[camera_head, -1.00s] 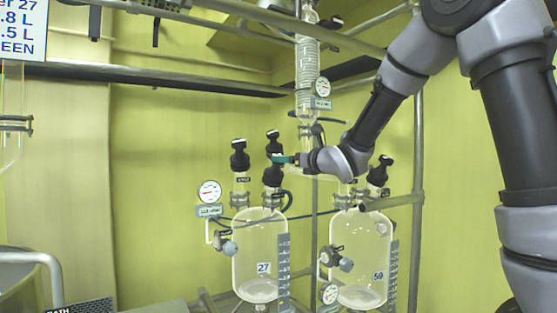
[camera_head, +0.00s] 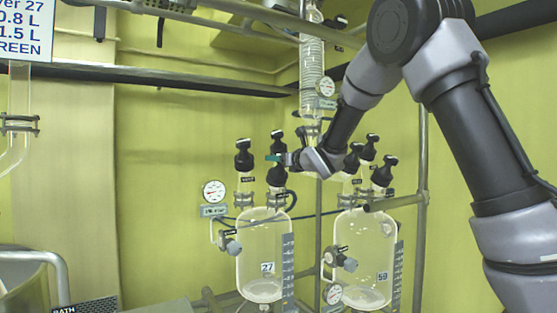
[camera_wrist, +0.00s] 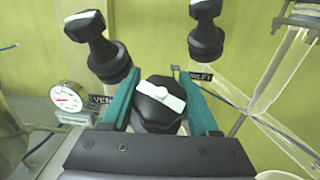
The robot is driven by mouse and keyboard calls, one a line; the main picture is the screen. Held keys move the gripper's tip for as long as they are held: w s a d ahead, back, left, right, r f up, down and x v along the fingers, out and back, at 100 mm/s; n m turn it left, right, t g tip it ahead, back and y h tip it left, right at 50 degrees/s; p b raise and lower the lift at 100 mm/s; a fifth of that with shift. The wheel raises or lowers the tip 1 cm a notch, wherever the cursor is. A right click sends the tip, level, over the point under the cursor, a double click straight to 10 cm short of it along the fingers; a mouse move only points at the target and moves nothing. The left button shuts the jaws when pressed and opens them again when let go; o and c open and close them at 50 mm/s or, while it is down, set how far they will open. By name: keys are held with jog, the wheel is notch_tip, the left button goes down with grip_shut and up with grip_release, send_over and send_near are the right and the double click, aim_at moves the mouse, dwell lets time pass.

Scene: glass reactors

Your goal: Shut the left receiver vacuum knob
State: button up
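The left receiver (camera_head: 264,250) is a clear glass vessel marked 27. Black-capped valves stand on its top: a left one (camera_head: 243,160), a rear one (camera_head: 278,141) and a front one (camera_head: 277,177). In the wrist view the front valve's dark faceted knob (camera_wrist: 152,112) with a white bar sits between my teal fingers (camera_wrist: 157,85). It nearly fills the space between them; I cannot tell whether both fingers touch it. The bar lies slightly tilted across the picture. The knob's own label is hidden.
A second receiver (camera_head: 364,250) marked 59 stands to the right with its own black valves. A pressure gauge (camera_head: 214,191) is left of the left receiver. In the wrist view, two neighbouring knobs (camera_wrist: 97,46) and (camera_wrist: 206,30) rise close beyond my fingers.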

jog(key=c, duration=0.6)
jog(key=shift+o, duration=0.2)
jog(key=shift+m+h, duration=0.3)
